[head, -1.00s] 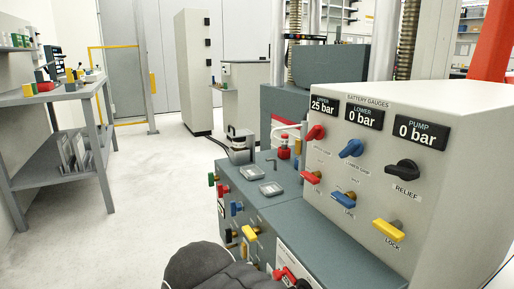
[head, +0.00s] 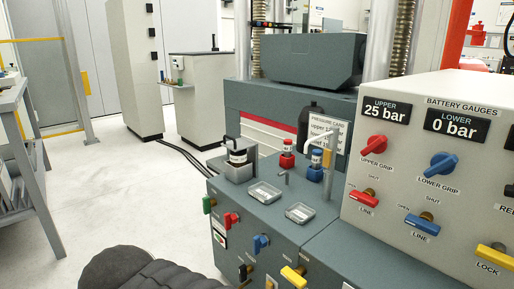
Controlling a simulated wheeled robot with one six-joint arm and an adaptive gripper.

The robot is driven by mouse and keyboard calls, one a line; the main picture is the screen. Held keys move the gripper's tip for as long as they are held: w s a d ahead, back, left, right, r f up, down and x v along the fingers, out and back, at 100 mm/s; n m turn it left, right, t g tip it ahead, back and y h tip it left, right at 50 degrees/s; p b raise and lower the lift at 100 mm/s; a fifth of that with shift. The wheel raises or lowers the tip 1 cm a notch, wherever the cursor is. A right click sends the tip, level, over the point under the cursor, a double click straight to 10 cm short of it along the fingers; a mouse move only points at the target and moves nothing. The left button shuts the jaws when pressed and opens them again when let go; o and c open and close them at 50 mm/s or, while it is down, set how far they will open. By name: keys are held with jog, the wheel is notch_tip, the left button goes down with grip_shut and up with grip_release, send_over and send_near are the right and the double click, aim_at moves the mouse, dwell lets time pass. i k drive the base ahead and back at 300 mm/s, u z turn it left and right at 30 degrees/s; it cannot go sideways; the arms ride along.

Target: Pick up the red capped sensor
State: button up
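The red capped sensor (head: 287,155) stands upright on the grey bench top of the cabinet, near its back edge. It is small, with a red body, a pale label band and a red top. A similar blue one (head: 315,166) stands just to its right, close to a thin post with a yellow tag. My gripper is not in view, and nothing is seen touching the red sensor.
A grey-black device (head: 239,161) stands left of the sensor. Two shallow clear-lidded trays (head: 265,193) lie in front. The gauge box (head: 420,180) with knobs rises at right. Coloured handles (head: 231,219) stick out of the cabinet front. Floor at left is clear.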

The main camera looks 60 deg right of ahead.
aim_at(288, 146)
jog(key=i, duration=2.45)
jog(key=z, duration=4.3)
jog(key=i, duration=0.1)
jog(key=u, duration=0.3)
